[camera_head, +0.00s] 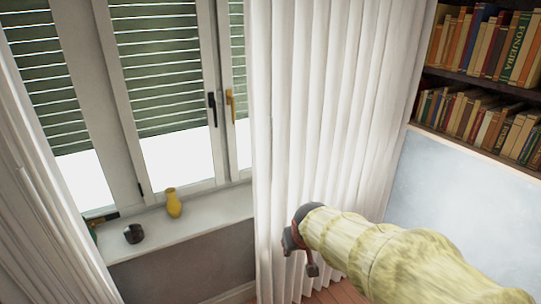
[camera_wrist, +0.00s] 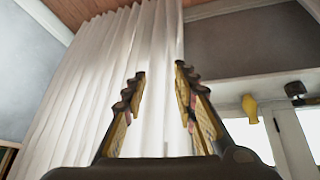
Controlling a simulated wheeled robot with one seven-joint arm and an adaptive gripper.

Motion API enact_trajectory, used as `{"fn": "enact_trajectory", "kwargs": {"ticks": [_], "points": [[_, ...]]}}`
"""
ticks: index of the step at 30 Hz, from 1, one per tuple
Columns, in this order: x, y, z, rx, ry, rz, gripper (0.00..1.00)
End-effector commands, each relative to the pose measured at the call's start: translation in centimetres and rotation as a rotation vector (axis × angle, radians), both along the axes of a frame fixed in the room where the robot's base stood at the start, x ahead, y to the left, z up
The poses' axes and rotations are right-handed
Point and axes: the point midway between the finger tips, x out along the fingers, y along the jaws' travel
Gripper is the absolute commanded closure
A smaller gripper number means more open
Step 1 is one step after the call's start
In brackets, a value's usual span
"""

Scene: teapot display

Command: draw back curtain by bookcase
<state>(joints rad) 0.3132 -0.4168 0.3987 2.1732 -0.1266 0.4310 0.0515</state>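The white curtain by the bookcase (camera_head: 315,110) hangs in long folds, covering the right side of the window. The bookcase (camera_head: 470,77), filled with books, stands to its right. My gripper (camera_head: 300,255) is in front of the lower part of this curtain, a little right of its window-side edge. The wrist view appears upside down. There my gripper (camera_wrist: 159,72) has its two fingers apart, with curtain folds (camera_wrist: 155,45) showing between them. One finger overlaps the curtain's window-side edge. I cannot tell whether either finger touches the cloth.
Another white curtain (camera_head: 45,215) hangs at the left. A yellow vase (camera_head: 173,203) and a dark cup (camera_head: 133,233) stand on the windowsill (camera_head: 215,207), left of my gripper. A pale blue wall panel (camera_head: 460,195) lies below the bookshelves.

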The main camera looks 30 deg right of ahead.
Motion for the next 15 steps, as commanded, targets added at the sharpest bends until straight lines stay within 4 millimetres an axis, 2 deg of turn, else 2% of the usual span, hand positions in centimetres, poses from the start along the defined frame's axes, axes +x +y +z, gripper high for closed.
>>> {"fn": "enact_trajectory", "kwargs": {"ticks": [1, 4, 8, 11, 12, 15], "points": [[2.4, -1.9, -1.1, -0.019, -0.049, -0.014, 0.72], [7.5, -5.0, -1.2, -0.065, -0.192, -0.021, 0.72], [13.7, -7.8, 0.6, -0.118, -0.405, -0.004, 0.72], [17.7, -8.2, 4.1, -0.149, -0.586, 0.033, 0.72], [18.9, -8.1, 5.8, -0.160, -0.658, 0.052, 0.72], [20.9, -7.4, 10.6, -0.180, -0.821, 0.091, 0.72]]}}
